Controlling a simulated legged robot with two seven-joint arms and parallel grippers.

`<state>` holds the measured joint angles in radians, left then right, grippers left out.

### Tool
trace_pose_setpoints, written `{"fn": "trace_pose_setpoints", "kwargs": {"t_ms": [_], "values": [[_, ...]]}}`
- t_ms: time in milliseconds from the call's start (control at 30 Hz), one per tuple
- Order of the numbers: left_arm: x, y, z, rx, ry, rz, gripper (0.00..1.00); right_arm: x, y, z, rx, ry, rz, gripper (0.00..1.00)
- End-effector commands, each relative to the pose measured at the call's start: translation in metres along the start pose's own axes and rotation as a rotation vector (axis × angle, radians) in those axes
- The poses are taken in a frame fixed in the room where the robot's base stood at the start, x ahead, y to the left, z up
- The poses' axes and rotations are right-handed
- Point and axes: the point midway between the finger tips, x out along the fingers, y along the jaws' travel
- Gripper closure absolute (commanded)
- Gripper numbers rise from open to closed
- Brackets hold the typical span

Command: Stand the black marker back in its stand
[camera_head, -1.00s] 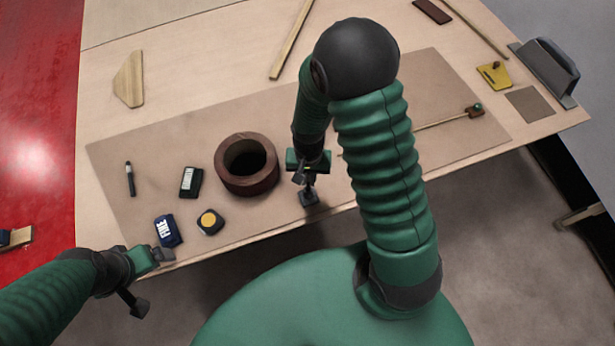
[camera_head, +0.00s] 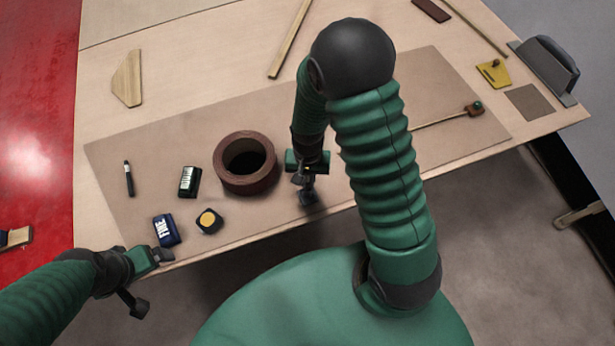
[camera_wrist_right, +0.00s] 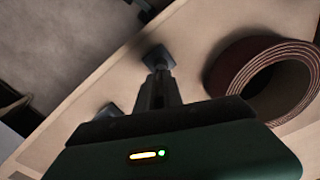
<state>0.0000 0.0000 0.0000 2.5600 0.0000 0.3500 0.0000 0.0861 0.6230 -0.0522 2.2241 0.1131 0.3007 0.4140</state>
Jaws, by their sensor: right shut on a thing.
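A black marker-like pen (camera_head: 128,179) with a pale band is on the brown mat at the far left; I cannot tell for sure whether it lies or stands. My right gripper (camera_head: 305,189) points down near the table's front edge, right of the tape roll. It is shut on a small dark thing whose shape I cannot separate from the fingers. The right wrist view shows its dark, square-ended parts (camera_wrist_right: 158,75) low over the table. I cannot clearly make out a marker stand. My left gripper (camera_head: 148,279) is open and empty at the front left edge.
A dark red tape roll (camera_head: 245,163) stands close left of the right gripper. A black-and-white item (camera_head: 190,181), a blue box (camera_head: 166,230) and a yellow-topped tape measure (camera_head: 208,221) sit on the mat (camera_head: 130,215). Wood strips lie farther back.

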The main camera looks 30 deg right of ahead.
Motion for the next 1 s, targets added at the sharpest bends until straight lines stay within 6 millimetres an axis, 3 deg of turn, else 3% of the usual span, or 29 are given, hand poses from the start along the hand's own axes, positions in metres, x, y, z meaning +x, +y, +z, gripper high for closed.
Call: {"fn": "trace_pose_setpoints", "kwargs": {"t_ms": [1000], "values": [[0.0021, 0.0000, 0.0005, 0.000, 0.000, 0.000, 0.10, 0.0069, -0.0012, 0.0002, -0.001, 0.001, 0.000, 1.00]]}}
